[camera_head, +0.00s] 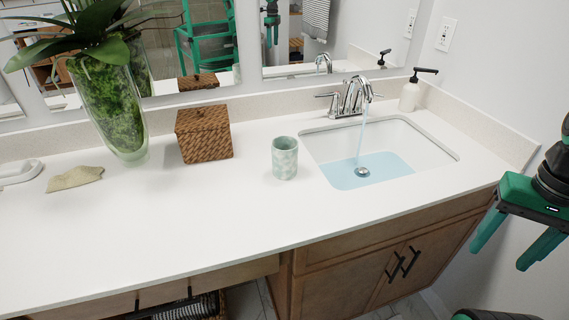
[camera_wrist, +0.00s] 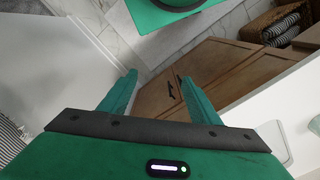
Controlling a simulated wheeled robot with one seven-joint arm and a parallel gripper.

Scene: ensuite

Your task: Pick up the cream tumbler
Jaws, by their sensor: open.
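A tumbler (camera_head: 285,158) with a pale green and cream pattern stands upright on the white counter (camera_head: 200,215), just left of the sink. It is the only tumbler I see. My gripper (camera_head: 500,255) is at the right edge of the head view, off the counter's front and well right of the tumbler. Its two green fingers are apart with nothing between them. In the wrist view my gripper (camera_wrist: 158,80) points at the cabinet doors (camera_wrist: 205,75) and floor.
Water runs from the chrome faucet (camera_head: 356,95) into the sink (camera_head: 400,141). A soap dispenser (camera_head: 409,96) stands behind the sink. A woven box (camera_head: 204,134), a glass vase (camera_head: 115,115) with a plant and a beige cloth (camera_head: 75,178) are left of the tumbler. The counter before it is clear.

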